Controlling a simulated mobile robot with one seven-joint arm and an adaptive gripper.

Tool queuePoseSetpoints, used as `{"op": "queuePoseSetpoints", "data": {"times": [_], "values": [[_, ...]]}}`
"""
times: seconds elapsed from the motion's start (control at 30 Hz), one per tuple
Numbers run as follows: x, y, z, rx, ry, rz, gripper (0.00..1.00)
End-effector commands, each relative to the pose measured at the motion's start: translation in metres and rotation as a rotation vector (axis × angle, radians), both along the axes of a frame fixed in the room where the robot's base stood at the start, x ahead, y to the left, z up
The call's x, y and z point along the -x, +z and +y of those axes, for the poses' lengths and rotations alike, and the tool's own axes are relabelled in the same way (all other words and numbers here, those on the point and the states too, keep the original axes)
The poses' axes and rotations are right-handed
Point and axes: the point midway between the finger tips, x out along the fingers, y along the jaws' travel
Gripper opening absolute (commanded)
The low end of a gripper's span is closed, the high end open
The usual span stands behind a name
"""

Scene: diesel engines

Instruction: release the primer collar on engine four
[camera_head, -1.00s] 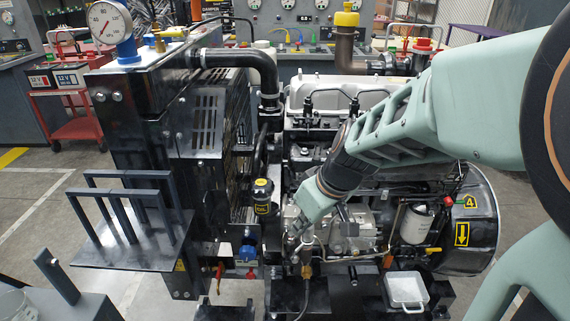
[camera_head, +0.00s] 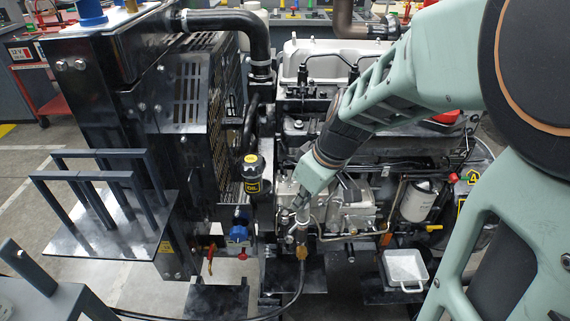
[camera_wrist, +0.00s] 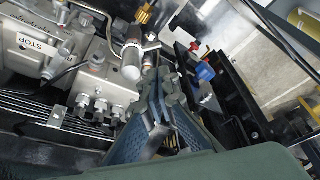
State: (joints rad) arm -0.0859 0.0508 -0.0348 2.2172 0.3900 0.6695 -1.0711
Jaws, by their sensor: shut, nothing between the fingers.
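The hand primer (camera_head: 303,214) stands upright at the front of engine four, with a pale rounded top above a brass fitting (camera_head: 301,236). In the wrist view the primer's pale top (camera_wrist: 131,70) and the brass fitting (camera_wrist: 146,14) show clearly. I cannot make out which ring is the collar. My gripper (camera_head: 298,203) points down just above the primer. In the wrist view my gripper (camera_wrist: 152,82) is shut and empty, its dark fingers close beside the primer's top. I cannot tell whether they touch.
A black oil filler (camera_head: 253,176) stands left of the primer, with a blue knob (camera_head: 238,233) and a red lever (camera_head: 210,258) lower down. A white filter (camera_head: 418,200) and a white tray (camera_head: 405,268) are at right. A black hose runs below the primer.

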Motion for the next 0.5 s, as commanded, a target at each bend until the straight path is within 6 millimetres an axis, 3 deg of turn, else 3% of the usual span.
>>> {"op": "queuePoseSetpoints", "data": {"times": [0.17, 0.5], "values": [[-0.002, -0.012, 0.003, 0.000, 0.001, 0.003, 0.00], [-0.015, -0.069, 0.017, 0.001, 0.000, 0.004, 0.00]]}}
